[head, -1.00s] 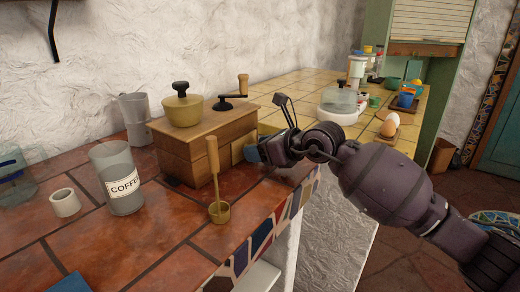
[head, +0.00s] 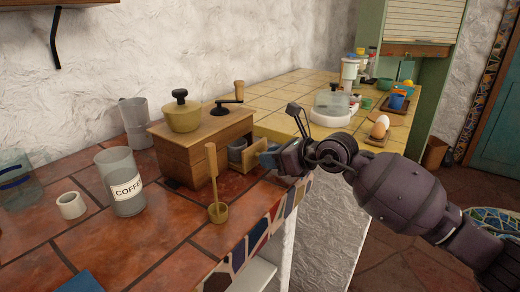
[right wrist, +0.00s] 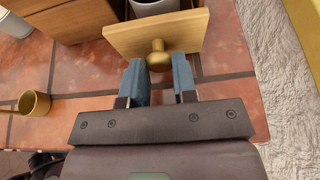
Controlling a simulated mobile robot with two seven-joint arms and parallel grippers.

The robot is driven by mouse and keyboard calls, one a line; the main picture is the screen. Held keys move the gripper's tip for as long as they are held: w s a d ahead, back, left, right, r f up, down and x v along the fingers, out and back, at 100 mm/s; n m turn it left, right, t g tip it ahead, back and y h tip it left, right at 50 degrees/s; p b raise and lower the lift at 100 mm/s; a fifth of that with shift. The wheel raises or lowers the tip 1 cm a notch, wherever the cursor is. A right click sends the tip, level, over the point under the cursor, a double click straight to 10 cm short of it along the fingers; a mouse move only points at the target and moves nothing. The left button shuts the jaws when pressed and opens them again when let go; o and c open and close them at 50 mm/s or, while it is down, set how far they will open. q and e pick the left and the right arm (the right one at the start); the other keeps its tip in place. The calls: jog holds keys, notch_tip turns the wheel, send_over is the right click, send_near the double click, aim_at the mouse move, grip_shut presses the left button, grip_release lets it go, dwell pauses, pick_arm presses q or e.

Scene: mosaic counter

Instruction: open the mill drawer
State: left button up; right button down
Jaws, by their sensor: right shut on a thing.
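The wooden coffee mill (head: 185,160) stands on the red tiled counter, with a brass bowl (head: 183,115) and a crank (head: 226,104) on top. Its drawer (head: 252,155) is pulled out at the right side, and a grey container (head: 237,149) shows inside it. In the right wrist view the drawer's front (right wrist: 125,40) carries a round brass knob (right wrist: 158,57). My right gripper (head: 270,158) is shut on this knob, with its blue fingers on either side of it. My left gripper is not in view.
A brass scoop (head: 218,211) stands upright in front of the mill. The counter's mosaic edge (head: 262,232) runs close below my right gripper.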

jog(key=d, duration=0.1)
jog(key=s+d+p, duration=0.1)
jog(key=s+d, duration=0.1)
jog(key=shift+s+d+r, duration=0.2)
jog(key=shift+r, duration=0.05)
jog(key=shift+s+d+f+p, duration=0.25)
jog(key=shift+s+d+p, duration=0.1)
jog(key=shift+d, duration=0.15)
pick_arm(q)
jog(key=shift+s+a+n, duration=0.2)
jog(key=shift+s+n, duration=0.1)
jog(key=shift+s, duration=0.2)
pick_arm(e)
jog(key=c, duration=1)
grip_release()
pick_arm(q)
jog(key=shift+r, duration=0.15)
pick_arm(e)
jog(key=shift+o, duration=0.4)
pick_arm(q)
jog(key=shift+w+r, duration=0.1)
